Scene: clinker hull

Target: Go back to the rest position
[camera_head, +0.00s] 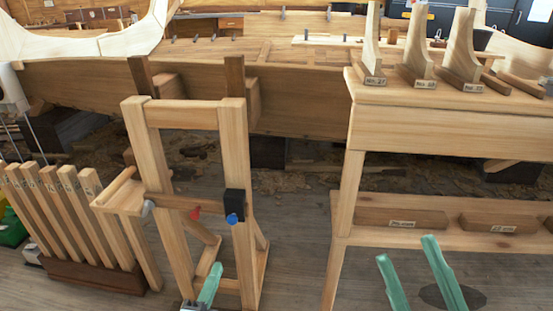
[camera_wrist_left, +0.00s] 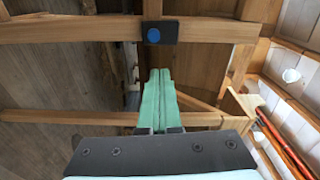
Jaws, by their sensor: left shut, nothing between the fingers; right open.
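My left gripper (camera_head: 216,268) shows low in the head view, in front of the lower part of a wooden stand (camera_head: 232,140). Its green fingers are closed together with nothing between them. The left wrist view shows the same closed fingers (camera_wrist_left: 158,74) below the stand's crossbar with a black box and blue button (camera_wrist_left: 153,33). My right gripper (camera_head: 406,249) is at the bottom right of the head view, its two green fingers spread apart and empty, in front of the bench's lower shelf.
The workbench (camera_head: 440,130) at right carries several upright wooden pieces and has a lower shelf (camera_head: 350,237) with labelled blocks. A rack of wooden slats (camera_head: 70,220) stands at left. The plank hull (camera_head: 310,100) crosses behind. Bare floor (camera_head: 295,240) lies between stand and bench.

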